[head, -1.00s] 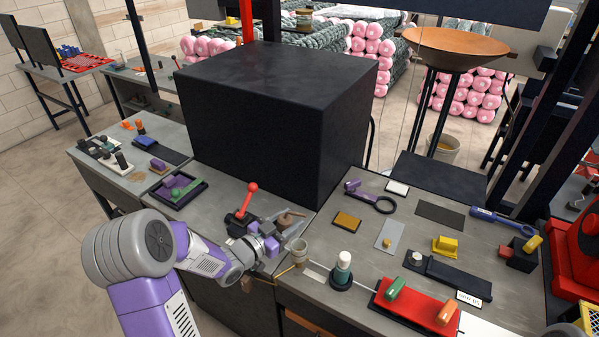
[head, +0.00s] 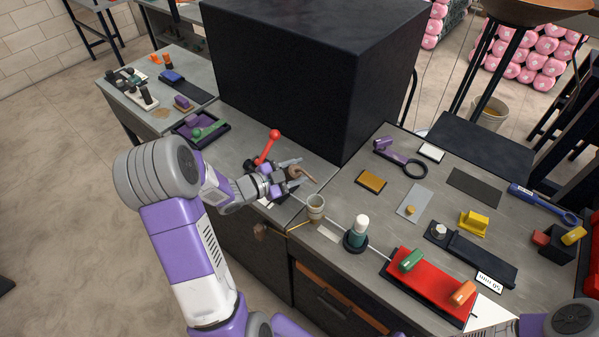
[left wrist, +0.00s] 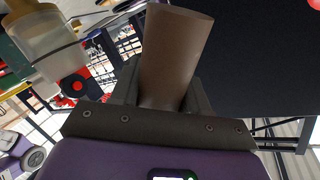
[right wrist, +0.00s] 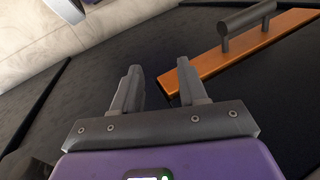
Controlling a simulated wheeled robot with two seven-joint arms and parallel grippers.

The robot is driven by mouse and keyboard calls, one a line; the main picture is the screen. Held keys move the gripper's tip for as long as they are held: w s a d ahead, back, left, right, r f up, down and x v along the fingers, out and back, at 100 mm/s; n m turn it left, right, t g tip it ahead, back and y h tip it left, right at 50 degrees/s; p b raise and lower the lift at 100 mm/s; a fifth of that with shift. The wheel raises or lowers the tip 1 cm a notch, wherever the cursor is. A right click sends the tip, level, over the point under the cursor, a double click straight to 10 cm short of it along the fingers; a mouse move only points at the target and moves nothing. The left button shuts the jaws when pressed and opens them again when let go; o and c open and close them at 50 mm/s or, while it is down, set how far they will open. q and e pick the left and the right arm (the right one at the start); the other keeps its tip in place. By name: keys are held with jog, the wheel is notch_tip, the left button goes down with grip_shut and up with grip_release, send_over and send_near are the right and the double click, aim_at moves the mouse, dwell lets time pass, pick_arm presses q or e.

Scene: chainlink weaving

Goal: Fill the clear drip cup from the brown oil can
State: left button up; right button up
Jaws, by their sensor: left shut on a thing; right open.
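My left gripper (head: 285,178) is shut on the brown oil can (head: 297,172). In the left wrist view the can (left wrist: 174,55) stands up between the fingers as a plain brown body. In the head view its thin spout points right, and the fingers hide part of it. The clear drip cup (head: 316,208) is just in front and to the right of the can, at the bench edge. The cup also shows in the left wrist view (left wrist: 50,48), apart from the can. I cannot tell its fill level. My right gripper (right wrist: 158,88) is open and empty.
A large black box (head: 310,75) stands behind the left gripper. A green-and-white bottle (head: 357,232) stands right of the cup. In the right wrist view, an orange drawer front with a dark handle (right wrist: 248,32) lies beyond the right gripper.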

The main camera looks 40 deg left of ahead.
pick_arm(q)
jog(key=shift+p, duration=0.4)
jog(key=shift+f, duration=0.2)
pick_arm(e)
jog(key=shift+f, duration=0.25)
pick_arm(q)
jog(key=shift+f+b, duration=0.2)
jog(key=shift+b, duration=0.25)
pick_arm(e)
jog(key=shift+f, duration=0.25)
pick_arm(q)
jog(key=shift+a+r+m+y+b, duration=0.15)
jog(key=shift+r+m+y+b, duration=0.05)
jog(key=shift+r+m, duration=0.4)
jog(key=shift+a+r+m+y+b, duration=0.15)
jog(key=shift+r+m+y+b, duration=0.05)
jog(key=shift+r+m, duration=0.35)
pick_arm(e)
jog(key=shift+f, duration=0.4)
dwell(1.3)
pick_arm(q)
jog(key=shift+r+m+g+y+b, duration=0.3)
jog(key=shift+r+m+y+b, duration=0.3)
jog(key=shift+r+m, duration=0.45)
pick_arm(e)
jog(key=shift+f, duration=0.55)
dwell(2.0)
